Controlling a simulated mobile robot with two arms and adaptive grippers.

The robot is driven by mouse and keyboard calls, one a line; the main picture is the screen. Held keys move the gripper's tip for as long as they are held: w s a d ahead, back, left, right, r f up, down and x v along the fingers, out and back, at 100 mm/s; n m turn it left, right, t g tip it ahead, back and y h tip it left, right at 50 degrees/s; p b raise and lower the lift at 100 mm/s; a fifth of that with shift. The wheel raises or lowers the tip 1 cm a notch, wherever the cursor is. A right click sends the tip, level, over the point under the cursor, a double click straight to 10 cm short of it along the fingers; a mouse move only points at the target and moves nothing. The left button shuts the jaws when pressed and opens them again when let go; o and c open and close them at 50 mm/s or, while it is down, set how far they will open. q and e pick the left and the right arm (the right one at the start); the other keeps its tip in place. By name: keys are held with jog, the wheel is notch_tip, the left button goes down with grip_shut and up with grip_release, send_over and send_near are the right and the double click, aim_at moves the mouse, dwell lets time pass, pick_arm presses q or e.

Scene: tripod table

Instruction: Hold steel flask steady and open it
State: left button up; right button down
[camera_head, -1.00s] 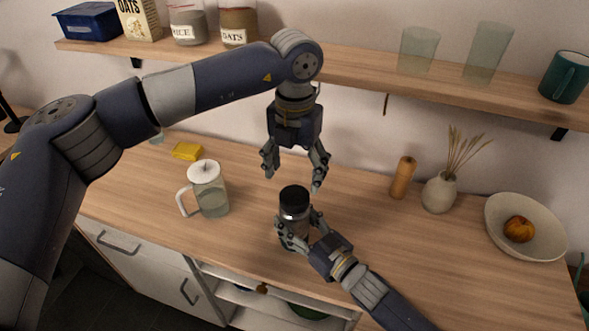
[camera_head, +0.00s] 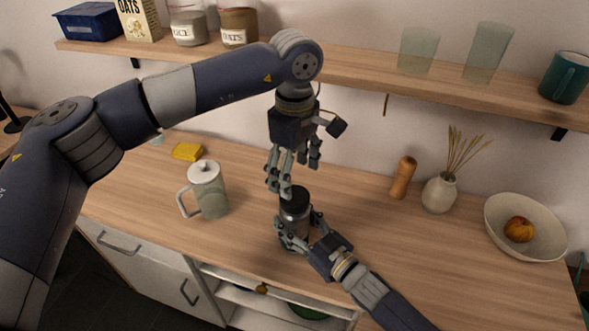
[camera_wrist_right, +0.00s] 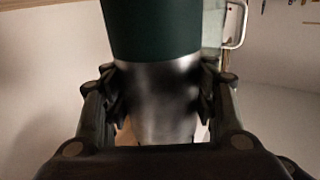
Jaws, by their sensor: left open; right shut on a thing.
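The steel flask (camera_head: 296,224) stands upright on the wooden counter, with a dark lid (camera_head: 294,196) on top. In the right wrist view its bare steel body (camera_wrist_right: 158,95) shows below a dark green upper part. My right gripper (camera_head: 298,232) is shut on the flask's body from the front right; fingers flank it on both sides in the wrist view. My left gripper (camera_head: 297,178) points down just above the lid, fingers apart with nothing between them. One of its fingers overlaps the lid's left edge in the picture; I cannot tell whether they touch.
To the right are a wooden mill (camera_head: 402,178), a vase (camera_head: 439,194) and a bowl (camera_head: 500,238). A shelf (camera_head: 365,80) runs behind my left arm.

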aim_at(295, 196)
pick_arm(q)
jog(key=m, duration=1.9)
jog(key=shift+f, duration=4.05)
